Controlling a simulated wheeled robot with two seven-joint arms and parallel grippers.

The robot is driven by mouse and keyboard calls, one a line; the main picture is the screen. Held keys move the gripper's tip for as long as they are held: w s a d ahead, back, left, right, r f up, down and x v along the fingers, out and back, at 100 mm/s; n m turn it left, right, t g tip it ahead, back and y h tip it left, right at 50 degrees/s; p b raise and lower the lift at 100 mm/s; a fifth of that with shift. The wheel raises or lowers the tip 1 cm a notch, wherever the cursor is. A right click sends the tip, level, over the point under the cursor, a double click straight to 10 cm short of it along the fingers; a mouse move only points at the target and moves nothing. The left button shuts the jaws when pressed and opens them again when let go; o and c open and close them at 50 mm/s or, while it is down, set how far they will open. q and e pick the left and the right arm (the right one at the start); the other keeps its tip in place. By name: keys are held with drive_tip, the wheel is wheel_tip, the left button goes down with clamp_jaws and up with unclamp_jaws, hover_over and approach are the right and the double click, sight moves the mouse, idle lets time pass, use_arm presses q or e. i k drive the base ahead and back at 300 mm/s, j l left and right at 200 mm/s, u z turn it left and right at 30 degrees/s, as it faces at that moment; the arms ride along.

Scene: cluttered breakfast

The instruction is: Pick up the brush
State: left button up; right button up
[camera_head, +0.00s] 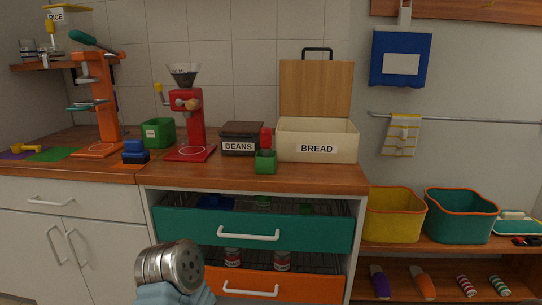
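I cannot pick out a brush with certainty. A small red upright piece (266,138) stands in a green holder (265,162) at the counter's front edge, left of the bread box; it may be a brush handle, but its lower end is hidden. A blue block with a dark lower part (135,152) sits on an orange mat (128,165) at the left; I cannot tell what it is. Neither gripper's fingers show in the head view.
The wooden counter (310,178) holds a red grinder (188,127), beans box (239,146), open bread box (340,142), green bin (158,134) and orange machine (107,100). A teal drawer (300,237) and an orange drawer (305,285) stand pulled out below. Yellow (393,217) and teal bins (460,219) are right.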

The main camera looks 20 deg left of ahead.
sight(134, 154)
drive_tip(key=u, duration=0.45)
drive_tip(key=j+u, duration=0.2)
drive_tip(key=u, duration=0.25)
drive_tip(key=k+j+u, duration=0.1)
drive_tip(key=u, duration=0.35)
